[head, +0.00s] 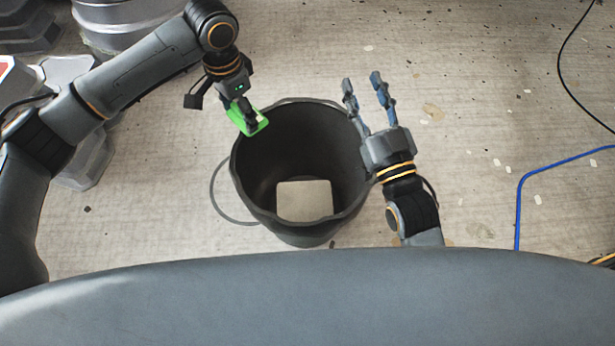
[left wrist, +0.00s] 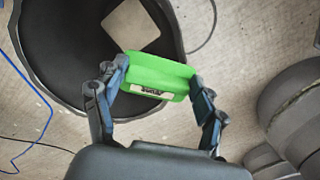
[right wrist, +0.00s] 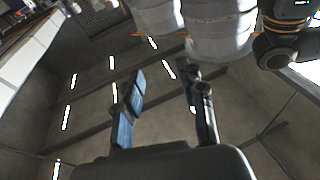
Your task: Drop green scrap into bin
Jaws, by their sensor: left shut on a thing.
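The green scrap (head: 262,124) is a small bright green block with a pale label. My left gripper (head: 247,117) is shut on it at the upper left rim of the black bin (head: 300,222). In the left wrist view the green scrap (left wrist: 158,72) sits between the two fingers, with the bin's rim (left wrist: 60,100) beside and behind it. The bin stands upright, open at the top, with a pale square piece (head: 304,201) at its bottom. My right gripper (head: 366,98) is open and empty over the bin's right side; its fingers (right wrist: 162,100) are apart in the right wrist view.
A blue hose (head: 519,205) and a black cable (head: 565,75) lie on the floor at the right. The bin's wire handle (head: 213,190) hangs out to the left. Small scraps dot the floor.

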